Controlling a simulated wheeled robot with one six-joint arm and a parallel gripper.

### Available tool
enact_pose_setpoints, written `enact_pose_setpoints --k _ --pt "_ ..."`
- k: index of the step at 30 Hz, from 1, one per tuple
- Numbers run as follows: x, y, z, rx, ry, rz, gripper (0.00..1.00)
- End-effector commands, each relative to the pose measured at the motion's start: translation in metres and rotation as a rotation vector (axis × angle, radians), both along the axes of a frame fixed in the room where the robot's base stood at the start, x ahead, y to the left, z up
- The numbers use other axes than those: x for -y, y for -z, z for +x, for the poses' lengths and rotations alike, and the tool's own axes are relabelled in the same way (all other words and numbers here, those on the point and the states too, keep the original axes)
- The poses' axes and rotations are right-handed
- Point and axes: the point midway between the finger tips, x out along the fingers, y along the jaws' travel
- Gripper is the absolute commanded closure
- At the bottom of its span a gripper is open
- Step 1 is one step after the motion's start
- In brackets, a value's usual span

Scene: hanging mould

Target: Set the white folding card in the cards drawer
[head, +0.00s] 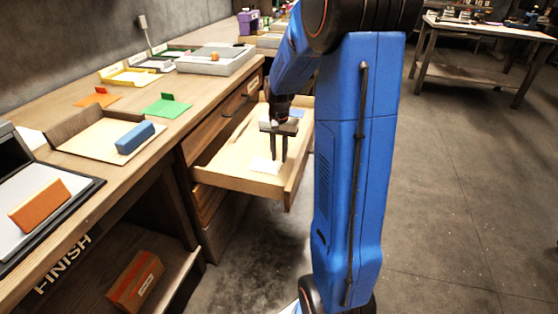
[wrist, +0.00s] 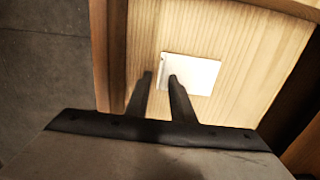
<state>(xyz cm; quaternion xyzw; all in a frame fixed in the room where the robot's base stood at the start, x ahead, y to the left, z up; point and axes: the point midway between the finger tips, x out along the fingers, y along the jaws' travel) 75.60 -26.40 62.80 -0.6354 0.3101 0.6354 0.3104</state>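The cards drawer (head: 235,181) is pulled out from the wooden bench, with a pale wood floor. The white folding card (head: 264,166) lies on that floor near the front left. In the wrist view the white card (wrist: 198,74) lies flat, with a narrow fold along its left edge. My gripper (head: 279,158) points down into the drawer over the card. In the wrist view my gripper (wrist: 160,75) has its two fingers apart, one on each side of the fold's line. I cannot tell whether the fingertips touch the card.
A blue card (head: 297,113) lies farther back in the drawer. On the bench are a green card (head: 167,108), an orange card (head: 97,100), a tray with a blue block (head: 135,138) and an orange block (head: 39,206). Open floor (head: 450,200) lies to the right.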

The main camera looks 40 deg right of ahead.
Motion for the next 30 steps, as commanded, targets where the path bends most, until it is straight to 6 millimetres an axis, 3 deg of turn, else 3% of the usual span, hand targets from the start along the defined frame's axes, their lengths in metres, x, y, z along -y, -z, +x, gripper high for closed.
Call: enact_pose_setpoints --k 9,20,25,30 --pt "0.000 -0.062 0.001 0.003 0.000 -0.001 0.79" --pt "-0.003 -0.094 -0.002 0.005 -0.008 -0.001 0.79" --pt "-0.026 -0.110 -0.020 0.035 -0.078 -0.014 0.79" --pt "-0.065 -0.132 -0.054 0.089 -0.204 -0.037 0.79"
